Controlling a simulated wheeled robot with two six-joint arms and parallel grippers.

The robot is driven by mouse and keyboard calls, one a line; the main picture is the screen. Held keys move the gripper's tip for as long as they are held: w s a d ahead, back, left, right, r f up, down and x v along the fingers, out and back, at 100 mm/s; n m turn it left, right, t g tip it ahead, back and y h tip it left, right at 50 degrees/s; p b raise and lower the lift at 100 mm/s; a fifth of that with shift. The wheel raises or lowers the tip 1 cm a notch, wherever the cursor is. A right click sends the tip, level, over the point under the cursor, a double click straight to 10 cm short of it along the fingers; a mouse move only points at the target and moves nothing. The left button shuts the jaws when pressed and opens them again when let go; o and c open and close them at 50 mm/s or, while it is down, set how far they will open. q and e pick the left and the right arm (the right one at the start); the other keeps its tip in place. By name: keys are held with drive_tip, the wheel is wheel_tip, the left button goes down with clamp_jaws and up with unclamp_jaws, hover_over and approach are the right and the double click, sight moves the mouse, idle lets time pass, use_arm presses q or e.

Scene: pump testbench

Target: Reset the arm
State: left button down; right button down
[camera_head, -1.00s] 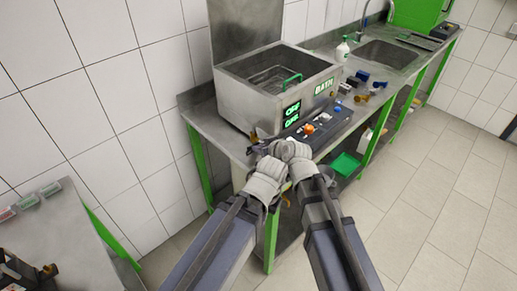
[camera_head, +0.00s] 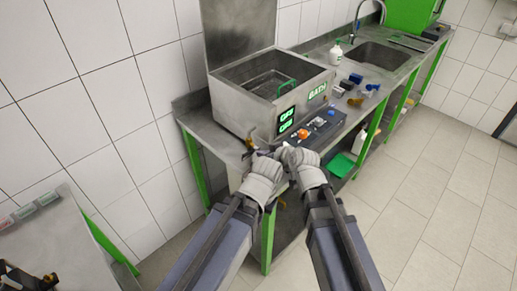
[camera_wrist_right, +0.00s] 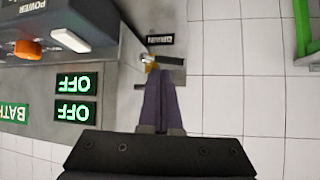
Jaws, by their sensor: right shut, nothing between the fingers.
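My right gripper (camera_head: 290,148) is at the front left end of the steel bench in the head view, its arm coming in from the lower right. In the right wrist view its two dark fingers (camera_wrist_right: 160,100) are shut together with nothing between them. Their tips are close to a yellow valve piece (camera_wrist_right: 150,62) beside a DRAIN label (camera_wrist_right: 160,40); I cannot tell if they touch. My left gripper (camera_head: 258,155) is close beside the right one, and its fingers are too small and overlapped to read.
The steel bath (camera_head: 262,95) with green OFF displays (camera_head: 287,118) stands on the bench (camera_head: 195,125). A control panel with an orange knob (camera_head: 303,134) is close to my right gripper. Several small parts (camera_head: 362,91) lie beyond. The tiled floor (camera_head: 425,205) at right is clear.

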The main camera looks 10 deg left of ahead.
drive_tip(key=p+v, duration=0.1)
drive_tip(key=v, duration=0.2)
idle(0.4)
drive_tip(key=s+d+f+m+g+h, duration=0.2)
drive_tip(key=s+d+f, duration=0.1)
drive_tip(key=d, duration=0.4)
drive_tip(key=s+d+f+m+g+h, duration=0.2)
drive_tip(key=s+d+f+m+g, duration=0.15)
drive_tip(key=d, duration=0.35)
drive_tip(key=s+d+f+m+g+h, duration=0.2)
drive_tip(key=s+d+f+h, duration=0.15)
drive_tip(key=d, duration=0.35)
drive_tip(key=s+a+n+g, duration=0.1)
drive_tip(key=s+a+n, duration=0.3)
drive_tip(key=a, duration=0.6)
drive_tip(key=s, duration=0.2)
drive_tip(key=shift+s+r, duration=0.35)
drive_tip(key=shift+r, duration=0.05)
drive_tip(key=shift+a+h, duration=0.2)
drive_tip(key=shift+h, duration=0.05)
